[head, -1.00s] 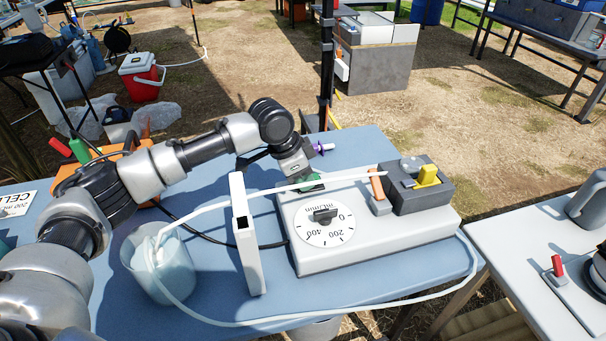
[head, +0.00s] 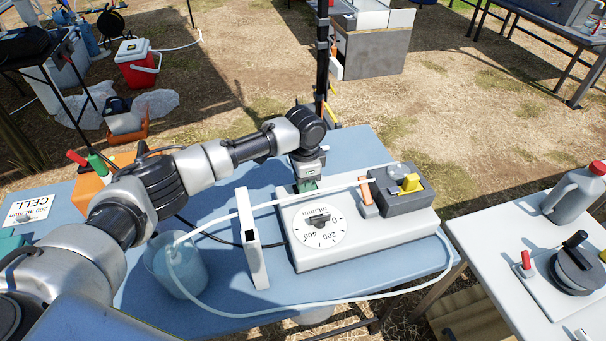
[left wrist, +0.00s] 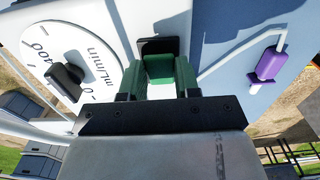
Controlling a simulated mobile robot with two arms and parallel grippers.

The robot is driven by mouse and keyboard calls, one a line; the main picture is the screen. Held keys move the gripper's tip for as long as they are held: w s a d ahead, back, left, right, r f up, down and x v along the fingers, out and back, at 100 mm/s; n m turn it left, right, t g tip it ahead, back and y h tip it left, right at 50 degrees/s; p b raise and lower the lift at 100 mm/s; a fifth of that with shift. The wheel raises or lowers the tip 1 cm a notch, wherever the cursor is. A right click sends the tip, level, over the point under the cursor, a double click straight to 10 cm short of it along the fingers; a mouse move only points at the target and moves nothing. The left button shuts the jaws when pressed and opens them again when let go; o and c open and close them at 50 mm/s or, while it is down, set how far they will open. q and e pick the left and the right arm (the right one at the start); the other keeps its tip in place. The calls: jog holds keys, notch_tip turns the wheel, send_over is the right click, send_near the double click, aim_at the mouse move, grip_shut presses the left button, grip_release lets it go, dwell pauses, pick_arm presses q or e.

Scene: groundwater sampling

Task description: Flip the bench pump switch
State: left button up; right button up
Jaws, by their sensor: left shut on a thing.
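The bench pump (head: 330,255) is a pale grey box on the blue table, with a round mL/min dial (head: 318,226) and dark knob. My left gripper (head: 307,186) points down at the pump's back left edge. In the left wrist view its green fingers (left wrist: 158,80) are shut around a small green switch piece (left wrist: 158,67) in front of a black plate (left wrist: 158,45). The head view largely hides this switch behind the gripper. An orange lever (head: 366,190) and a dark pump head with a yellow part (head: 411,183) sit at the pump's right. My right gripper is not in view.
A white upright panel (head: 252,240) and a beaker with clear tubing (head: 178,268) stand left of the pump. Tubing loops along the table front. A purple fitting (left wrist: 267,65) shows near the gripper. A second table (head: 480,250) is at right.

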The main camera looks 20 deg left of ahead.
pick_arm(q)
jog(key=o, duration=0.9)
notch_tip(320, 180, up, 11)
jog(key=shift+f, duration=0.1)
dwell(0.4)
